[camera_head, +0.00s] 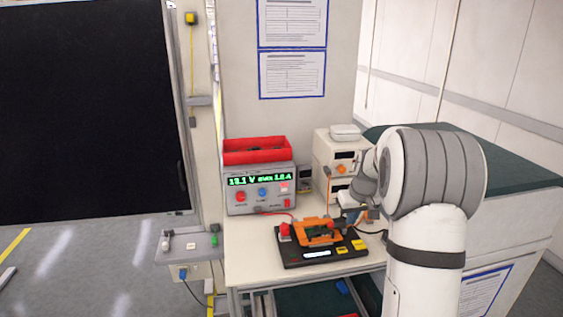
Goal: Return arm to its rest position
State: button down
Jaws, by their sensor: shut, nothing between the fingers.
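My arm (428,235), white with grey bands, rises at the right and bends at a large grey-banded joint (435,172). Its wrist reaches left over the bench. My gripper (352,213) is small and partly hidden at the wrist's end, just above the back right of a black test fixture (290,258). It is shut with nothing held. An orange frame with a board (318,232) lies on the fixture. I cannot tell whether the gripper touches anything there.
A power supply (260,195) with a lit green display carries a red bin (257,151). White instruments (335,158) are stacked behind my wrist. A dark green worktop (500,165) lies behind the arm. A large black panel (85,110) stands at left; the floor (90,265) there is mostly clear.

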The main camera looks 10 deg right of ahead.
jog(key=s+a+r, duration=0.4)
jog(key=s+a, duration=0.3)
jog(key=s, duration=0.5)
jog(key=s+a+r, duration=0.4)
jog(key=s+a, duration=0.4)
jog(key=s, duration=0.3)
jog(key=s+a+f, duration=0.1)
jog(key=s, duration=0.8)
jog(key=shift+s+a+f, duration=0.35)
jog(key=shift+s, duration=0.05)
jog(key=c, duration=2.1)
grip_release()
